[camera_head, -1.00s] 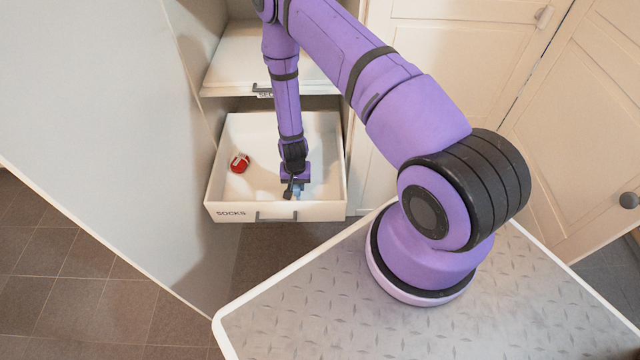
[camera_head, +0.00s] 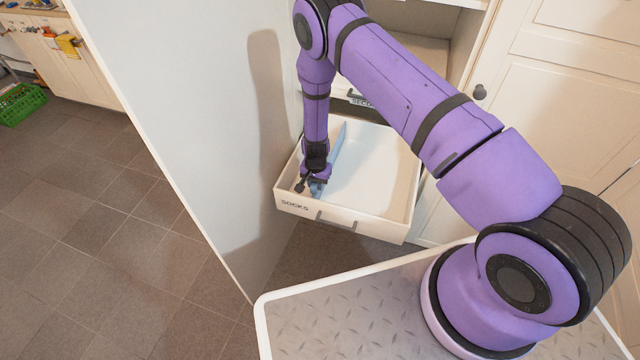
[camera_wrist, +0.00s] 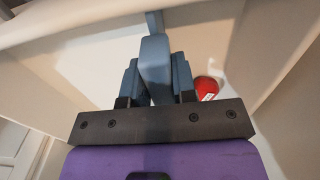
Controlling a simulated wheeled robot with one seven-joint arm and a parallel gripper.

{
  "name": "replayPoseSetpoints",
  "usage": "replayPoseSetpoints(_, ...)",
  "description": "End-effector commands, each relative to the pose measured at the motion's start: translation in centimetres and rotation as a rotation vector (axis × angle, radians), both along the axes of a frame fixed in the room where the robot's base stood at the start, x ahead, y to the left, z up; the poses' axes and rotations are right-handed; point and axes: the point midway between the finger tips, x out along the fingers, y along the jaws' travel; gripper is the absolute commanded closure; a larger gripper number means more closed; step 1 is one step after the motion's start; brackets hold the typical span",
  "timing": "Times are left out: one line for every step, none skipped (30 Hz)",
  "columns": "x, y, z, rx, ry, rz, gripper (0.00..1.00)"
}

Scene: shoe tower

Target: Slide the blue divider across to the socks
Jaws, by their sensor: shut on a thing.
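The blue divider (camera_head: 338,150) stands in the open drawer (camera_head: 388,218), running from front to back near its left side. My gripper (camera_head: 318,184) is at the drawer's front left, with its fingers on either side of the divider's front end. In the wrist view my gripper (camera_wrist: 155,84) is shut on the divider (camera_wrist: 155,62). A red bundle, seemingly the socks (camera_wrist: 207,87), lies close beside the divider in the wrist view; whether they touch is unclear. The bundle is hidden in the head view.
The drawer front carries a SOCKS label (camera_head: 295,205) and a dark handle (camera_head: 335,222). The drawer floor right of the divider is bare. A tall pale panel (camera_head: 200,120) stands close on the left. Another labelled drawer or shelf (camera_head: 360,100) is above, behind my arm.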

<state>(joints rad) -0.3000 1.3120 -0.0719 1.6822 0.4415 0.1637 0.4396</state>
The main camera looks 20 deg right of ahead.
Motion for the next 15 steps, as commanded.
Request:
replayPoseSetpoints(0.02, 0.03, 0.02, 0.001, -0.001, 0.0, 1.0)
replayPoseSetpoints(0.02, 0.02, 0.02, 0.001, -0.001, 0.0, 1.0)
replayPoseSetpoints(0.02, 0.02, 0.02, 0.001, -0.001, 0.0, 1.0)
replayPoseSetpoints(0.02, 0.02, 0.02, 0.001, -0.001, 0.001, 1.0)
replayPoseSetpoints(0.01, 0.02, 0.02, 0.001, -0.001, 0.001, 1.0)
replayPoseSetpoints(0.01, 0.01, 0.01, 0.001, -0.001, 0.001, 0.7)
replayPoseSetpoints(0.01, 0.01, 0.01, 0.001, -0.001, 0.001, 0.63)
replayPoseSetpoints(0.01, 0.01, 0.01, 0.001, -0.001, 0.001, 0.56)
replayPoseSetpoints(0.0, 0.0, 0.01, 0.001, -0.001, 0.001, 0.49)
replayPoseSetpoints(-0.01, -0.01, 0.01, 0.0, 0.0, 0.001, 0.49)
replayPoseSetpoints(-0.01, -0.01, 0.01, 0.0, 0.0, 0.001, 0.49)
replayPoseSetpoints(-0.01, -0.02, 0.0, 0.0, 0.0, 0.001, 0.49)
replayPoseSetpoints(-0.01, -0.02, 0.0, 0.0, 0.0, 0.0, 0.49)
replayPoseSetpoints(-0.02, -0.02, 0.0, 0.0, 0.0, 0.0, 0.49)
replayPoseSetpoints(-0.02, -0.02, 0.0, 0.0, 0.0, 0.0, 0.49)
